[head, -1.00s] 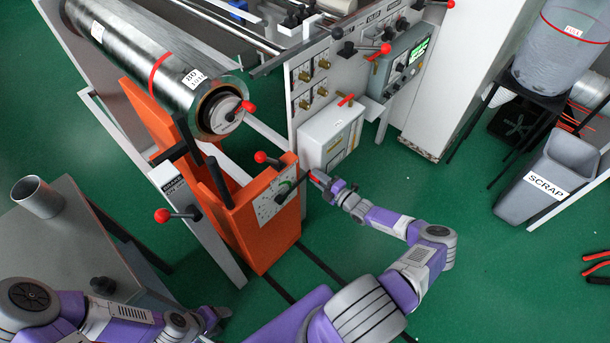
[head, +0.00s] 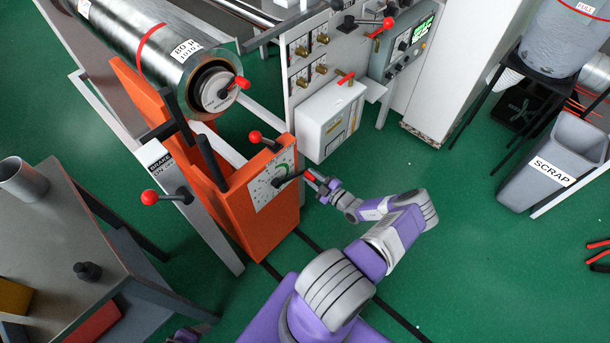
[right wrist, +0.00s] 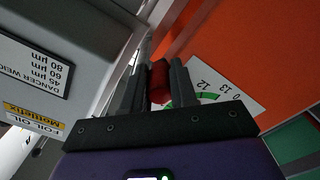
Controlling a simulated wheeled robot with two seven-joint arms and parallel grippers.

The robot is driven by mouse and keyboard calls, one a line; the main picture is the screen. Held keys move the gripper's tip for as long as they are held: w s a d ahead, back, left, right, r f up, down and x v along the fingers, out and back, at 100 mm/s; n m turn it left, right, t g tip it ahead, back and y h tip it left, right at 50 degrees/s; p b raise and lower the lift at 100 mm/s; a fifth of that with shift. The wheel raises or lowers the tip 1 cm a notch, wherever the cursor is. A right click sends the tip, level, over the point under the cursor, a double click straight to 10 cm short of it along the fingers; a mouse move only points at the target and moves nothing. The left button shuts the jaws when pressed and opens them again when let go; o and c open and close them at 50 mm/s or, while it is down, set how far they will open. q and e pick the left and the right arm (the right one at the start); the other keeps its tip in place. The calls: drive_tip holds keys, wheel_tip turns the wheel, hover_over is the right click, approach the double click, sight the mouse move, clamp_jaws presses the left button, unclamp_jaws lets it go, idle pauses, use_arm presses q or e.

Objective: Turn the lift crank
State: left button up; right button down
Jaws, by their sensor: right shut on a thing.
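The lift crank (head: 291,177) is a black arm on the dial plate (head: 262,193) of the orange lift cart (head: 238,213) in the head view. It points to the right and slightly up from its hub. My right gripper (head: 319,184) is at its outer end. In the right wrist view my right gripper (right wrist: 160,88) is shut on the red crank handle (right wrist: 160,78), which sits between the two dark fingers. The dial's green arc and numbers show behind the right finger. Only a sliver of my left arm may show at the bottom edge; its gripper does not show.
A large foil roll (head: 150,45) lies above the cart. A red-knobbed lever (head: 254,137) is close above the dial; the brake lever (head: 151,197) is to the left. A white box (head: 330,122) is just above my right gripper.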

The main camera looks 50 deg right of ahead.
drive_tip(key=shift+w+a+f, duration=0.1)
drive_tip(key=shift+a+f, duration=0.1)
drive_tip(key=shift+a, duration=0.25)
drive_tip(key=c, duration=0.9)
unclamp_jaws()
drive_tip(key=shift+r, duration=0.1)
drive_tip(key=shift+d, duration=0.1)
drive_tip(key=shift+d, duration=0.1)
drive_tip(key=s, duration=0.2)
drive_tip(key=s+p, duration=0.1)
drive_tip(key=s, duration=0.2)
drive_tip(key=s+a, duration=0.1)
drive_tip(key=s, duration=0.1)
drive_tip(key=shift+s, duration=0.25)
